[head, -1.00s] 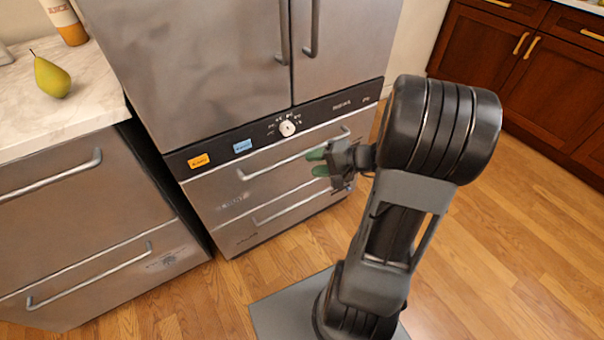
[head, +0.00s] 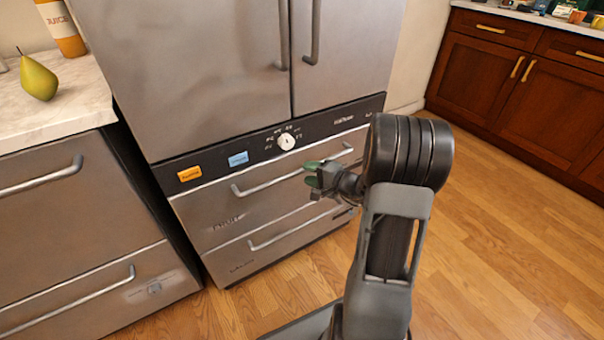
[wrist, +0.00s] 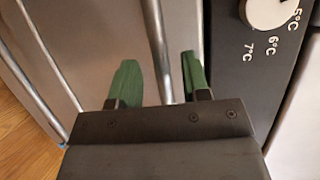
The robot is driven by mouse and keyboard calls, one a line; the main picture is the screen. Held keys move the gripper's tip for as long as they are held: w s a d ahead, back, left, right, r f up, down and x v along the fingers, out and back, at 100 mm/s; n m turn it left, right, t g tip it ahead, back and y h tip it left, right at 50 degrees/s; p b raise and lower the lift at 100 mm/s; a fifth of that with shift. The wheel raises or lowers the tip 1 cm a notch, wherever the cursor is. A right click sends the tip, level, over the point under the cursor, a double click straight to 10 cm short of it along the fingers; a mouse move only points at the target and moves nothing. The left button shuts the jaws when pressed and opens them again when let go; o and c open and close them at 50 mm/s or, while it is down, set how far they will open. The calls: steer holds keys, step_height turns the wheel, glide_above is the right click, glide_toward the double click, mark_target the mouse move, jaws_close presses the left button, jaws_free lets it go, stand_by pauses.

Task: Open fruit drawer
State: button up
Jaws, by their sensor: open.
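The upper drawer (head: 210,208) and lower drawer (head: 228,262) both look closed. The upper drawer has a long bar handle (head: 262,186), partly hidden by my gripper. My gripper (head: 312,174) is open at this handle, right of its middle. In the wrist view, the upper handle (wrist: 155,40) runs between the two green fingers of my gripper (wrist: 160,78). I cannot tell whether they touch it. The lower handle (head: 290,230) is below; it also shows in the wrist view (wrist: 42,55).
A black control panel (head: 330,124) with a white dial (head: 286,141) sits just above the upper drawer. Steel drawers (head: 60,215) under a marble counter (head: 70,110) stand at left. A pear (head: 38,78) lies on it. Wooden floor (head: 480,250) is clear at right.

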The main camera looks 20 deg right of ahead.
steer(key=shift+x, duration=1.65)
jaws_close()
